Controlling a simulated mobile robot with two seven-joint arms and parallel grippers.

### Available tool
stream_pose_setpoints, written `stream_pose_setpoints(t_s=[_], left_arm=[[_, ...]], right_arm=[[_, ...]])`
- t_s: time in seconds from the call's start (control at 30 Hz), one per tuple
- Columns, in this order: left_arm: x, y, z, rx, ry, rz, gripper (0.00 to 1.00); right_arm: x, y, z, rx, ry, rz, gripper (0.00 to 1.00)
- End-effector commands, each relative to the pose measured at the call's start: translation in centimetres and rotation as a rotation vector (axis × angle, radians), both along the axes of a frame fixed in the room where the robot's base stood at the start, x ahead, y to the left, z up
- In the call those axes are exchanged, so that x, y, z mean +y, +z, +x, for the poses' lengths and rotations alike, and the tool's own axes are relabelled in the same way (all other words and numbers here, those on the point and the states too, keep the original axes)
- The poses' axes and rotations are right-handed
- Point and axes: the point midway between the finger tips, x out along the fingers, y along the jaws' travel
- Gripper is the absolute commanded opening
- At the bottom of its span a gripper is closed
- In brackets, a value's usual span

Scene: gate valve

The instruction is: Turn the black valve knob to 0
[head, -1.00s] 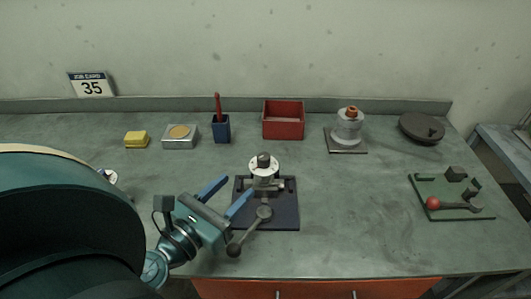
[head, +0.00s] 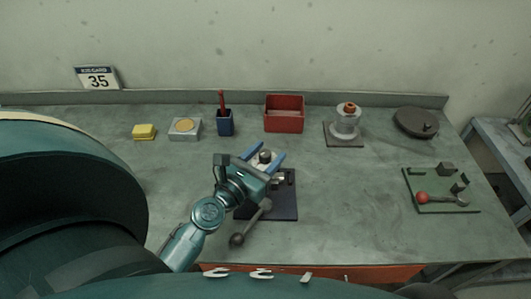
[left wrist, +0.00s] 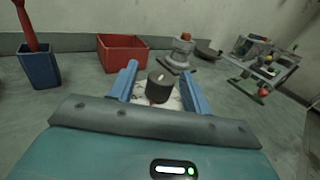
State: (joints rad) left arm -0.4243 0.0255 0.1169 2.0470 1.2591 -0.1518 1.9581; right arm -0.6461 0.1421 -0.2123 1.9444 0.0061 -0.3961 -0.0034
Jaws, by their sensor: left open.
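The black valve knob (head: 265,156) tops a valve on a dark base plate (head: 285,208). In the left wrist view the knob (left wrist: 160,87) shows a pale mark on its top, above a white dial (left wrist: 172,102) that is mostly hidden; its numbers cannot be read. My left gripper (head: 264,157) is open, its two blue fingers on either side of the knob. In the left wrist view the fingers (left wrist: 160,82) show gaps to the knob on both sides. A lever with a dark ball end (head: 237,240) projects toward the front. My right gripper is not in view.
Behind stand a yellow block (head: 144,131), a grey box (head: 185,128), a blue cup (head: 225,123) and a red bin (head: 284,115). To the right are a red-topped valve (head: 347,120), a dark disc (head: 413,122) and a green plate (head: 432,203) with a red-ball lever.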

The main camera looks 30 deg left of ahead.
Motion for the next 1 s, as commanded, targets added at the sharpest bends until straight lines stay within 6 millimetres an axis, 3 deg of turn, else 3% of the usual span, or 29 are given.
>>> stream_pose_setpoints(t_s=[0.07, 0.6, 1.0], left_arm=[[0.00, 0.00, -0.02, 0.000, 0.000, 0.000, 0.48], [0.02, 0.02, -0.05, 0.000, 0.000, 0.001, 0.04], [0.03, -0.02, -0.04, -0.001, -0.045, 0.002, 0.03]], right_arm=[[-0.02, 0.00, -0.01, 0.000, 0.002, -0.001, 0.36], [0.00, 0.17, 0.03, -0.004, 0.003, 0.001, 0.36], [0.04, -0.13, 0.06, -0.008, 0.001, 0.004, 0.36]])
